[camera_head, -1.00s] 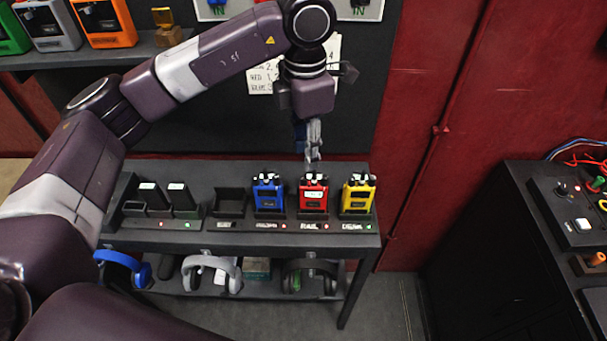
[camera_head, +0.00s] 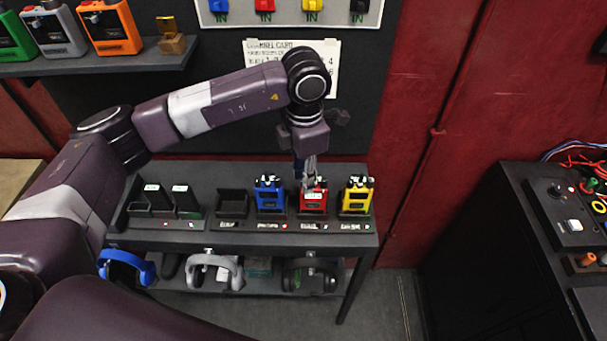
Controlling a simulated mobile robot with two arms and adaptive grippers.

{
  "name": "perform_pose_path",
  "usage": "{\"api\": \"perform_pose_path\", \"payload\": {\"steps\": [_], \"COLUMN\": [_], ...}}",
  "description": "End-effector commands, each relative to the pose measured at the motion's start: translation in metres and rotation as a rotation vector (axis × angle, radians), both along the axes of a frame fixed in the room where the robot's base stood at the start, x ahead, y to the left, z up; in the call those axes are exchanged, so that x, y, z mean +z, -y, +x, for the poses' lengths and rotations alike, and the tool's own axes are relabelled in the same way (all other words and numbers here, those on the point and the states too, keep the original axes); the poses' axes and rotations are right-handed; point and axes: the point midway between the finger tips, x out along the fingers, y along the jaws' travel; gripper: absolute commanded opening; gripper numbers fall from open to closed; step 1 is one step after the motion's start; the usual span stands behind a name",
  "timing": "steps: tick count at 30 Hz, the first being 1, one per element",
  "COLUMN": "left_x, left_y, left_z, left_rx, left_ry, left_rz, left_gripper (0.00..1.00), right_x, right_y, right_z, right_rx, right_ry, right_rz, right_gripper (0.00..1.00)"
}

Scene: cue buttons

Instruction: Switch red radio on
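The red radio (camera_head: 313,201) stands upright in a charger slot on the dark shelf table, between the blue radio (camera_head: 269,196) and the yellow radio (camera_head: 357,195). My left gripper (camera_head: 306,182) points down at the top of the red radio, at its left side. The fingers look close together and partly cover the radio's top. Whether they touch a knob there is too small to tell. My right gripper is not in view.
An empty charger slot (camera_head: 232,204) and two black battery units lie left of the blue radio. Headsets, one of them blue (camera_head: 127,266), hang below. A channel card (camera_head: 330,55) is on the wall behind. A control panel (camera_head: 570,200) stands at the right.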

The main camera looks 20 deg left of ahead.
Motion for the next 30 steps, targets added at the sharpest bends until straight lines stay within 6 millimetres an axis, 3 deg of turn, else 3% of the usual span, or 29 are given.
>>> {"api": "perform_pose_path", "payload": {"steps": [6, 14, 24, 30], "left_x": [0.001, -0.001, -0.006, -0.002], "left_y": [0.0, 0.0, 0.0, 0.0], "left_z": [0.0, 0.001, 0.001, 0.001], "left_rx": [0.0, -0.014, -0.24, -0.366], "left_ry": [0.0, 0.002, 0.004, 0.003], "left_rz": [0.0, -0.001, -0.001, -0.001], "left_gripper": [0.0, 0.0, 0.0, 0.0], "right_x": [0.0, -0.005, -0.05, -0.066], "right_y": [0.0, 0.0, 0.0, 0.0], "right_z": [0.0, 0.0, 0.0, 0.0], "right_rx": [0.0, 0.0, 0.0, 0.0], "right_ry": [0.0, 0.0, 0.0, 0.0], "right_rz": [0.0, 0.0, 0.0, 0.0], "right_gripper": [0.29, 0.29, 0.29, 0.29]}}
